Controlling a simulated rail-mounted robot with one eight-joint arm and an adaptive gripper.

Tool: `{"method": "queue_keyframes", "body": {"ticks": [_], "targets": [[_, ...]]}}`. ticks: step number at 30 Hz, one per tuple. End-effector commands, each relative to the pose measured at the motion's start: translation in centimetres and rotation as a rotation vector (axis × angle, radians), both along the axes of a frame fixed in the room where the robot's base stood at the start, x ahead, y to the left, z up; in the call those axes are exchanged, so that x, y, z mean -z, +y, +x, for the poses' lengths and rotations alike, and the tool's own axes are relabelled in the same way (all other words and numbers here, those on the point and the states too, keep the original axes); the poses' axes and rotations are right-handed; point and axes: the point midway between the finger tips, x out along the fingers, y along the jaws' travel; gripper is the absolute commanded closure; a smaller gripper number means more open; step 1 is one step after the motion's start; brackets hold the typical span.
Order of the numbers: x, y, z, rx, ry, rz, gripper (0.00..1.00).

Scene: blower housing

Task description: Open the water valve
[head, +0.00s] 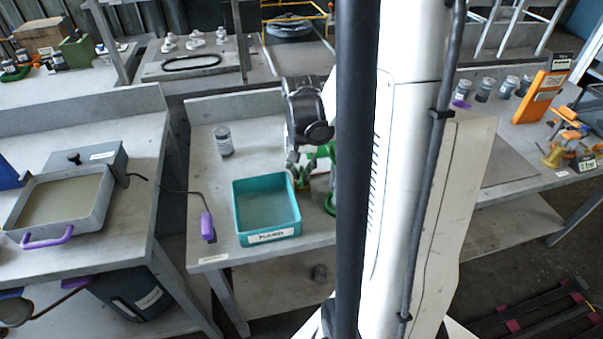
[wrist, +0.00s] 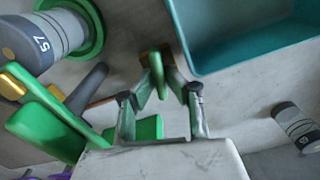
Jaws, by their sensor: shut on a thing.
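My gripper (wrist: 160,72) points at the grey bench in the wrist view, its two fingers closing in on a narrow upright green handle (wrist: 157,78). A brass-coloured part shows beside the fingertips. This looks like the water valve's handle, but the valve body is mostly hidden, so I cannot tell how far the handle is turned. In the head view, my gripper (head: 298,168) is just right of the teal bin's back corner, beside green parts half hidden behind my own column.
The teal bin (head: 239,216) stands close left of the gripper; its wall also shows in the wrist view (wrist: 190,45). A large green-handled tool (wrist: 45,130) and a grey cylinder with a green ring (wrist: 45,40) lie left. A small grey can (head: 224,141) stands behind the bin.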

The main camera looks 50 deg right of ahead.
Motion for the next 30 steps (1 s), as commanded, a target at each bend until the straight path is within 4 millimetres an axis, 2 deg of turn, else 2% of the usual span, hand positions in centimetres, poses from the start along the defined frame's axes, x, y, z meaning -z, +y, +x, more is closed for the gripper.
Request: {"method": "queue_keyframes", "body": {"ticks": [9,22,23,26,30], "targets": [[0.01,0.03,0.04,-0.080,0.000,0.000,1.00],[-0.01,0.03,0.04,-0.086,0.000,0.000,1.00],[-0.01,0.03,0.04,-0.086,0.000,0.000,0.85],[-0.01,0.03,0.04,-0.086,0.000,0.000,0.72],[-0.01,0.06,0.07,-0.086,-0.001,0.001,0.71]]}}
